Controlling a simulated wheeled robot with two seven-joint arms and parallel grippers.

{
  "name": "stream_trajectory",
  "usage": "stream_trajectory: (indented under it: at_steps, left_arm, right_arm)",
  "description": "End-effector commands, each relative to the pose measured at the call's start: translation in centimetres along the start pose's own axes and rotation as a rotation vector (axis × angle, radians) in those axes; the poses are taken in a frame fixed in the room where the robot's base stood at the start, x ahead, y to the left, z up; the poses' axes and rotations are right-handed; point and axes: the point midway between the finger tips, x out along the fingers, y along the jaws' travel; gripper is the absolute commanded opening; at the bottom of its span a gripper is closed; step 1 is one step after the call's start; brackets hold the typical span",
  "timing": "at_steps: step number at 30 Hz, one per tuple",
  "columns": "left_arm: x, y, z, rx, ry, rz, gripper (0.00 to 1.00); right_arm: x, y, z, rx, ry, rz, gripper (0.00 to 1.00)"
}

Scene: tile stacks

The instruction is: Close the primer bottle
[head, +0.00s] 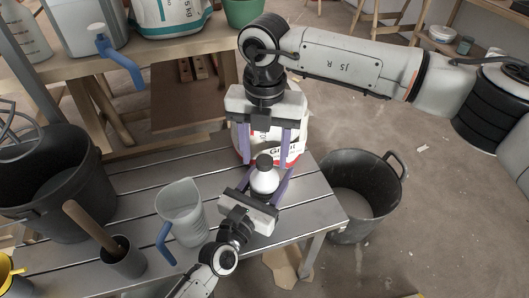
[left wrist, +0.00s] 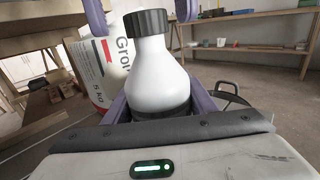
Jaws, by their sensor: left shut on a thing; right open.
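The primer bottle (head: 266,182) is white and stands upright above the slatted metal table. It also fills the middle of the left wrist view (left wrist: 158,80). A dark ribbed cap (left wrist: 147,22) sits on its neck and shows in the head view (head: 264,161); how tight it is, I cannot tell. My left gripper (head: 263,188) is shut around the bottle's lower body, which its fingers partly hide. My right gripper (head: 265,158) points down from above, open, with its purple fingers on either side of the cap and apart from it.
A white and red sack (left wrist: 97,70) stands behind the bottle. A clear jug (head: 182,208) and a dark pot with a wooden handle (head: 122,256) stand to the left. Black buckets stand left (head: 40,175) and right (head: 362,190). The table (head: 310,205) is bare at its right end.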

Motion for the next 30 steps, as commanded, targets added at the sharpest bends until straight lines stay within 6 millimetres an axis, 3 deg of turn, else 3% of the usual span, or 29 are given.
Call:
stream_trajectory:
  at_steps: [15, 21, 30]
  left_arm:
    - [0.0, 0.0, -0.1, 0.002, 0.002, 0.000, 0.00]
    - [0.0, 0.0, -0.1, 0.001, 0.002, 0.000, 0.00]
    - [0.0, 0.0, -0.1, 0.001, 0.002, 0.000, 0.00]
  right_arm:
    - [-9.8, 0.1, 0.0, 0.001, -0.003, 0.003, 0.50]
    - [-11.4, 0.0, 0.0, 0.000, -0.002, 0.001, 0.50]
    - [-11.6, 0.0, 0.0, 0.000, 0.000, 0.001, 0.50]
